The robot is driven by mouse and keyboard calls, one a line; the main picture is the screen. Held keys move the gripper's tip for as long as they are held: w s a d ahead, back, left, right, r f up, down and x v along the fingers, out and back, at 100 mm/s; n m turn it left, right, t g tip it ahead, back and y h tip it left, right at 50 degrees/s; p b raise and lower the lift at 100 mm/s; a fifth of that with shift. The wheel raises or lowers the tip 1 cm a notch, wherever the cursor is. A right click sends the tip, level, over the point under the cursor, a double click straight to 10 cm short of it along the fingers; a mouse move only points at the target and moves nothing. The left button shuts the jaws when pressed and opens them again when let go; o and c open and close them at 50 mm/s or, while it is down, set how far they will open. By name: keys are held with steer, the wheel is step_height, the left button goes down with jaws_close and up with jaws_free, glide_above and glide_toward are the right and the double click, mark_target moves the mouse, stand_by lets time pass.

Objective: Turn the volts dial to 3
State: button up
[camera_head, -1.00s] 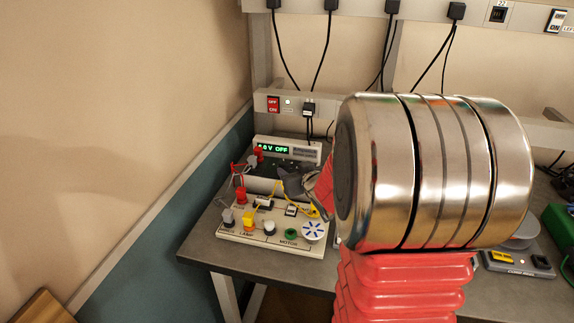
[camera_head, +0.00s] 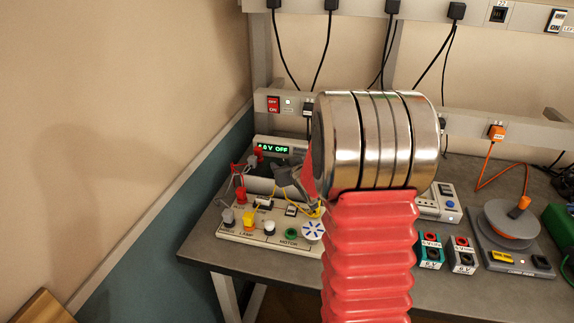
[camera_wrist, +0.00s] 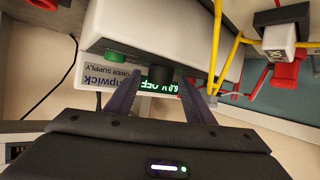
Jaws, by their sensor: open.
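The power supply (camera_head: 292,141) stands at the back of the bench's left end, with a lit green display (camera_head: 271,149) that ends in "V OFF". In the wrist view the supply (camera_wrist: 105,70) appears upside down, and its display (camera_wrist: 163,86) seems to read 6.0 V OFF. A dark round knob (camera_wrist: 160,72) protrudes beside the display; its label and pointer are not readable. My gripper (camera_wrist: 162,77) is open, with its fingertips on either side of the knob. I cannot tell whether they touch it. In the head view my gripper (camera_head: 290,180) is partly hidden by my arm.
A circuit board (camera_head: 262,238) with lamp and motor parts lies in front of the supply, with red and yellow wires nearby. A green button (camera_wrist: 117,57) sits beside the knob.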

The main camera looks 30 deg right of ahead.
steer(key=shift+c, duration=0.5)
steer(key=c, duration=0.9)
steer(key=shift+d, duration=0.2)
steer(key=shift+c, duration=0.2)
steer(key=shift+a, duration=0.1)
steer(key=shift+s+f+n+y, duration=0.1)
steer(key=shift+f+n+y, duration=0.05)
steer(key=shift+n+y, duration=0.2)
stand_by(0.3)
